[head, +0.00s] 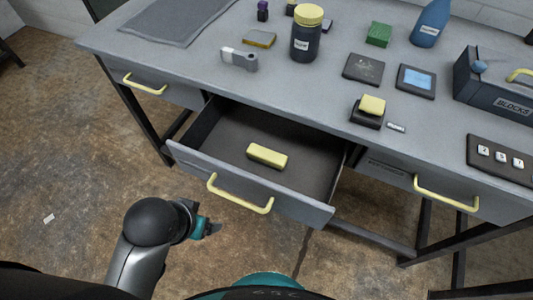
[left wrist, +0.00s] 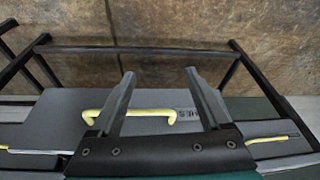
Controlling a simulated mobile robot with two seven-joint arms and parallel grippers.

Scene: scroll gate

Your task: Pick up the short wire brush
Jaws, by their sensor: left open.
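No object shows clear bristles, so I cannot tell which, if any, is the short wire brush. A small grey-and-white item (head: 238,58) lies on the workbench, its kind unclear. A yellow block (head: 267,155) lies in the open drawer (head: 210,168). My left gripper (head: 213,229) is low in front of the drawer, left of its yellow handle (head: 240,203), apart from it. In the left wrist view its two fingers (left wrist: 159,74) are spread and empty, with a yellow handle (left wrist: 130,114) seen between them. My right gripper is not in view.
The workbench (head: 290,85) holds a dark jar with a yellow lid (head: 306,40), a blue bottle (head: 430,22), a toolbox (head: 495,85), a green block (head: 378,34) and a grey mat (head: 175,18). The pulled-out drawer juts toward me. A shut drawer with a yellow handle (head: 446,196) is at right.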

